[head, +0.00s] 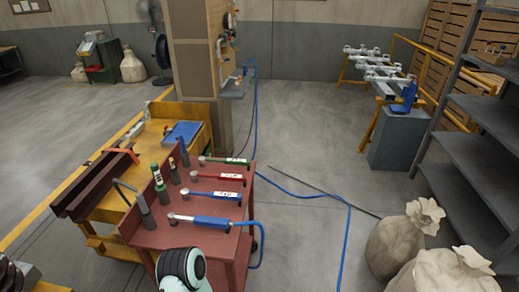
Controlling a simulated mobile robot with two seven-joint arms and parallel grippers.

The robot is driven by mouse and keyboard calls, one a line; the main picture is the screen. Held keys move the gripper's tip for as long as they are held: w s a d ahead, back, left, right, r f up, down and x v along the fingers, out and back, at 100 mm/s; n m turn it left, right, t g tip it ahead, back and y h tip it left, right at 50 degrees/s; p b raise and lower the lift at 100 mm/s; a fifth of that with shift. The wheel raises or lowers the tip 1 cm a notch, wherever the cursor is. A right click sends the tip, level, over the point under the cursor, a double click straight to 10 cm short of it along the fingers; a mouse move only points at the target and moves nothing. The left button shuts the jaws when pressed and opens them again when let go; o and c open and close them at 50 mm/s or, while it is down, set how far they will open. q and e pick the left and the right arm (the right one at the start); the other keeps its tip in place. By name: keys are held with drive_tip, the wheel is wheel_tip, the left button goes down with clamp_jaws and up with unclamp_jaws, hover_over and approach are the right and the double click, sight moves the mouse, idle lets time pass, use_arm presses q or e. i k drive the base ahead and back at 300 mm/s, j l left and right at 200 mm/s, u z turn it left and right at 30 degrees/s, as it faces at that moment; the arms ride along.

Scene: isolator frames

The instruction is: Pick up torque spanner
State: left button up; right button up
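Several spanner-like tools with coloured handles lie side by side on a red cart (165,238). The nearest has a blue handle (211,221) and a bright metal shaft ending in a round head at the left. Behind it lie another blue-handled tool (224,196), a red-handled tool (221,175) and a green-handled tool (228,162). They carry white labels, but the lettering is too small to read, so I cannot tell which is the torque spanner. Part of my own arm shows at the bottom edge, in front of the cart. Neither gripper shows.
Upright dark cylinders and a green-topped bottle (159,184) stand along the cart's left side. A yellow workbench (110,205) adjoins behind left. A blue hose (345,240) crosses the floor. Sacks (405,240) and grey shelving (485,165) stand right. Floor between is mostly clear.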

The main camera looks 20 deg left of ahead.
sight(202, 160)
drive_tip(key=i+l+u, duration=0.2)
drive_tip(key=i, duration=0.3)
drive_tip(key=i+u, duration=0.2)
drive_tip(key=i, duration=0.25)
drive_tip(key=i+l+u, duration=0.2)
drive_tip(key=i, duration=0.25)
drive_tip(key=i+l+u, duration=0.3)
drive_tip(key=u, duration=0.2)
drive_tip(key=i+l+u, duration=0.5)
drive_tip(key=k, duration=0.05)
